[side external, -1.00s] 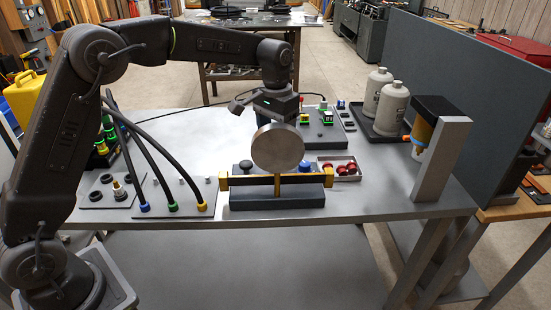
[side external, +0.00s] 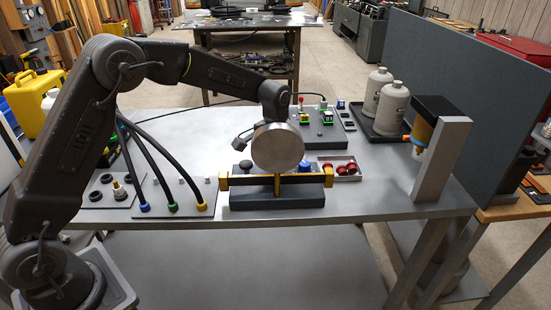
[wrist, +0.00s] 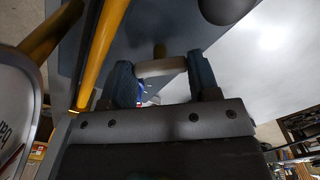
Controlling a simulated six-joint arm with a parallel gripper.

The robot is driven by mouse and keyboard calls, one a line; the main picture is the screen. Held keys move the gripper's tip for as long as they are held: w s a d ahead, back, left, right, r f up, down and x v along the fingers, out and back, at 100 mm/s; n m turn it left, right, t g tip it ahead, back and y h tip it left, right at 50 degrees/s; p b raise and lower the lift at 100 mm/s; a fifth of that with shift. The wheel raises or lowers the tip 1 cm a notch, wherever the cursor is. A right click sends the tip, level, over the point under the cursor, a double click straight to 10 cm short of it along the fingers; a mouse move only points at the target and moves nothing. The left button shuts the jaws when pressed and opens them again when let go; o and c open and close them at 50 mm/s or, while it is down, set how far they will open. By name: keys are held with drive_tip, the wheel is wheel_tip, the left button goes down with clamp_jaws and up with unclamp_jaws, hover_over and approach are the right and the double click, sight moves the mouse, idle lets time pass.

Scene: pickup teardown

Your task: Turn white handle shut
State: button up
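A pale, whitish bar (wrist: 160,67), which looks like the white handle, spans the gap between my fingertips in the wrist view. My gripper (wrist: 162,78) has its two blue-grey fingers well apart, one at each end of the bar. I cannot tell whether they press on it. In the side external view, a round silver disc (side external: 278,147) on a stand with a yellow and black crossbar (side external: 240,181) hides my fingers and the handle.
A yellow pipe (wrist: 98,55) runs close to the left finger. Hoses (side external: 165,165) rise from a plate at left. A tray of red parts (side external: 339,168) lies right of the stand. A grey post (side external: 441,160) with a bottle stands further right; the front table strip is clear.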

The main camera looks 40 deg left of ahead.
drive_tip(key=c, duration=0.4)
drive_tip(key=shift+m, duration=0.4)
drive_tip(key=m, duration=0.3)
drive_tip(key=shift+m, duration=0.3)
drive_tip(key=shift+r+m, duration=0.1)
drive_tip(key=shift+m, duration=2.1)
drive_tip(key=o, duration=0.6)
